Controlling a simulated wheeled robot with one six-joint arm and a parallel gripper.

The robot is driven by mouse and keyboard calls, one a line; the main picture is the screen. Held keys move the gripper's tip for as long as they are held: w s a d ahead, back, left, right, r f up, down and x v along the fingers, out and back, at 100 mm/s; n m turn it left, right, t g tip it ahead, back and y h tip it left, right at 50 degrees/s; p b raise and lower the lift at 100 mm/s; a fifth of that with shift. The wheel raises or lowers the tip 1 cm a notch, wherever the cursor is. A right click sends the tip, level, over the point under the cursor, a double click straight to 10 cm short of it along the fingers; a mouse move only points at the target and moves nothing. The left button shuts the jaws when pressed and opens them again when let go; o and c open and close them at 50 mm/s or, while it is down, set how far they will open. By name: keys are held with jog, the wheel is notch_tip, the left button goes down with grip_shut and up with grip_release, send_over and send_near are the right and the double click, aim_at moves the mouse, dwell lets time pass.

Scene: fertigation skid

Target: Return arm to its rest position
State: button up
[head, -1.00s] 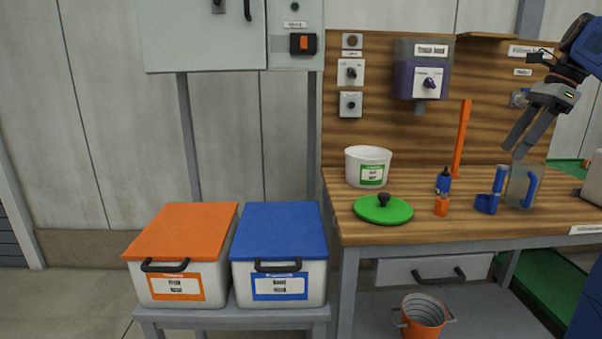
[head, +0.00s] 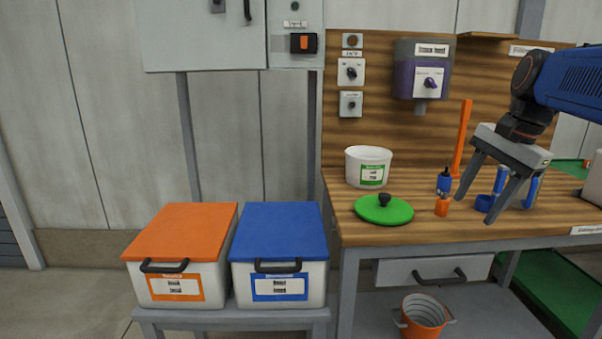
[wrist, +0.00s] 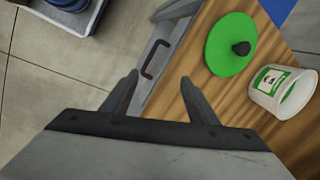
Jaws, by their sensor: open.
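My gripper (head: 474,206) is open and empty in the head view, its two fingers pointing down in front of the workbench on the right. In the wrist view my gripper (wrist: 155,90) shows both fingers apart with nothing between them. The fingers partly cover the blue tools behind them. My arm reaches in from the right edge of the head view.
The wooden workbench (head: 450,228) holds a white tub (head: 368,168), a green lid (head: 383,210), an orange cup (head: 441,207) and a blue bottle (head: 444,182). An orange bin (head: 178,232) and a blue bin (head: 280,230) stand left. An orange bucket (head: 424,315) is below.

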jog(key=s+a+f+n+t+h, duration=0.1)
jog(key=s+a+f+n, duration=0.3)
jog(key=s+f+n, duration=0.2)
jog(key=s+a+f+n+t, duration=0.1)
jog(key=s+a+f+n, duration=0.3)
jog(key=s+f+n, duration=0.3)
jog(key=s+f, duration=0.4)
jog(key=f, duration=0.4)
jog(key=shift+s+f+h, duration=0.3)
jog(key=shift+h, duration=0.1)
